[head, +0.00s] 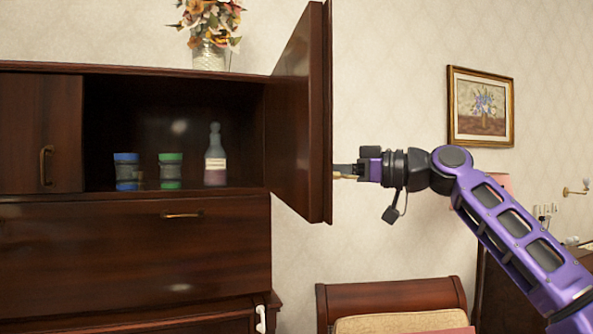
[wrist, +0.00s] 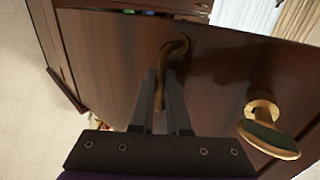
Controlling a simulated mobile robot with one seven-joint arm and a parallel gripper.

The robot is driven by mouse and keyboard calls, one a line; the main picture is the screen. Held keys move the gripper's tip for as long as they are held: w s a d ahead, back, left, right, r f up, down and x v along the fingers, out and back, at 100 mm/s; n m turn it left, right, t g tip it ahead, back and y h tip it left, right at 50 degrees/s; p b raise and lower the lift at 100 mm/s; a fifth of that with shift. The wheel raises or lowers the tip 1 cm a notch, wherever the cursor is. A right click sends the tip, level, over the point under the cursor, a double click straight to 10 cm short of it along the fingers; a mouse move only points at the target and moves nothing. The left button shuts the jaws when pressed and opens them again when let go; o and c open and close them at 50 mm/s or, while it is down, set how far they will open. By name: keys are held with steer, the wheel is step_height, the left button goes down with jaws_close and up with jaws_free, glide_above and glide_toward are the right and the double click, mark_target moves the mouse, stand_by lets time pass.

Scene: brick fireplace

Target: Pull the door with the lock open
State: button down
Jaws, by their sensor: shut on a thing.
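The dark wooden cabinet door (head: 299,115) stands swung wide open, its free edge toward me. My gripper (head: 345,172) is at the outer face of this door, on its right side. In the wrist view the two fingers of my gripper (wrist: 161,78) are shut on the door's curved handle (wrist: 179,46). The handle's lower part is between the fingers. A brass lock piece (wrist: 266,127) sticks out from the door face to the right of the handle. The lock is not clear in the head view.
The open compartment (head: 125,105) holds a blue-topped jar (head: 126,170), a green-topped jar (head: 170,170) and a bottle (head: 215,157). A closed door (head: 40,130) is at the left. A vase of flowers (head: 208,50) stands on top. A chair (head: 395,300) is below my arm.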

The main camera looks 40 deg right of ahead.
steer(key=shift+s+d+r, duration=0.1)
steer(key=shift+s+d, duration=0.05)
steer(key=shift+d, duration=0.3)
steer(key=c, duration=1.2)
jaws_free()
steer(key=p+v, duration=0.1)
steer(key=v, duration=1.6)
steer(key=shift+s+d, duration=0.1)
steer(key=shift+s, duration=0.05)
